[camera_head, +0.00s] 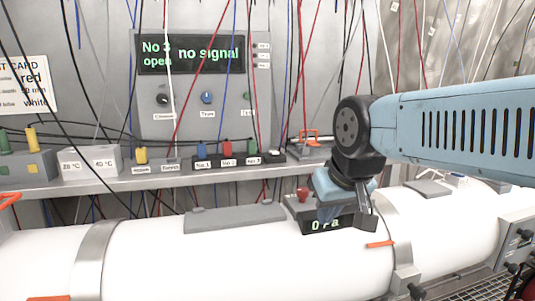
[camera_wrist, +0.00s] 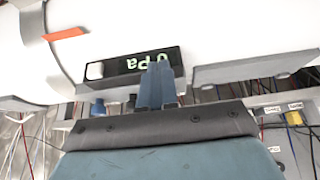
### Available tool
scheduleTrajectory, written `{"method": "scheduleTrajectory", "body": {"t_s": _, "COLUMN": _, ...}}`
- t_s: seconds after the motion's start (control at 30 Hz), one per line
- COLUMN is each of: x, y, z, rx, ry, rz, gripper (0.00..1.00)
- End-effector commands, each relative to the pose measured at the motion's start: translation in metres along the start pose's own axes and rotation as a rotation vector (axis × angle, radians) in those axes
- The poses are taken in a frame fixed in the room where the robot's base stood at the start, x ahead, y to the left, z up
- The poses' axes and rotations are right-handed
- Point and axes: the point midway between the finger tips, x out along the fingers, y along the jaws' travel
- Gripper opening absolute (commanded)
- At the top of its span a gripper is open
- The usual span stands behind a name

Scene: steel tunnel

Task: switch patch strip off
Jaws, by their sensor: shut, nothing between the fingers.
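A dark strip (camera_head: 213,165) on the grey shelf carries a blue, a red and a green plug-like piece, labelled No.1, No.2 and No.3. It looks like the patch strip, but no lettering names it. I cannot make out a switch on it or its setting. The panel display (camera_head: 192,53) above reads "No 3 open" and "no signal". My gripper (camera_head: 345,213) is right of the strip, by the "0 Pa" display box on the white pipe. In the wrist view, my gripper (camera_wrist: 158,72) is shut and empty, its fingers overlapping the display box (camera_wrist: 120,66).
The white pipe (camera_head: 150,262) runs across the front. Grey boxes (camera_head: 90,162) and yellow pieces stand on the shelf at left. Many wires hang before the panel and shelf.

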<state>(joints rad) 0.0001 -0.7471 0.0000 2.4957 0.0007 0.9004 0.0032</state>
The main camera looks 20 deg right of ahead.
Motion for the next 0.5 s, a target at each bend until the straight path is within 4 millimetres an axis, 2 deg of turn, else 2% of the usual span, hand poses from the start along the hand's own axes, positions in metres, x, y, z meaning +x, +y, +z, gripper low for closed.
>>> {"method": "scheduleTrajectory", "body": {"t_s": 0.17, "x": -0.005, "y": -0.003, "z": -0.034, "rx": 0.055, "ry": 0.01, "rz": -0.006, "gripper": 0.0}}
{"method": "scheduleTrajectory", "body": {"t_s": 0.27, "x": -0.008, "y": -0.006, "z": -0.072, "rx": 0.119, "ry": 0.023, "rz": -0.013, "gripper": 0.0}}
{"method": "scheduleTrajectory", "body": {"t_s": 0.5, "x": -0.007, "y": -0.007, "z": -0.177, "rx": 0.301, "ry": 0.061, "rz": -0.039, "gripper": 0.0}}
